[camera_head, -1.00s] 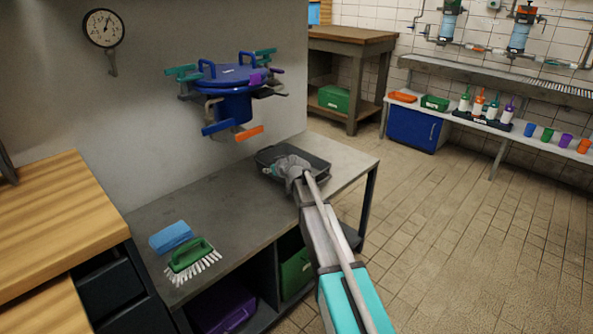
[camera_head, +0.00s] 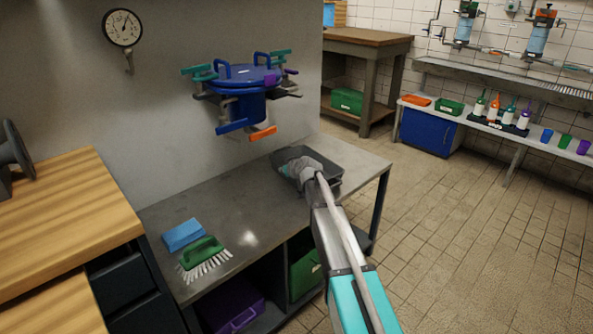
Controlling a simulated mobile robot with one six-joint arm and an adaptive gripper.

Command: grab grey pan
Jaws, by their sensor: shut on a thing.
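The grey pan (camera_head: 325,165) is a dark, shallow rectangular tray at the right end of the grey metal bench (camera_head: 225,222). My gripper (camera_head: 291,170) is over its near left side and shut on it. The gripper body and my arm hide part of the pan's near side. The fingertips are small in the view, and the exact grip point is hard to see. I cannot tell whether the pan rests on the bench top or is slightly raised.
A blue sponge (camera_head: 183,234) and a green brush (camera_head: 202,253) lie at the bench's left. A blue pot-like vessel with valves (camera_head: 242,101) is on the wall above. A wooden counter (camera_head: 62,205) stands at left. Tiled floor (camera_head: 450,240) is open at right.

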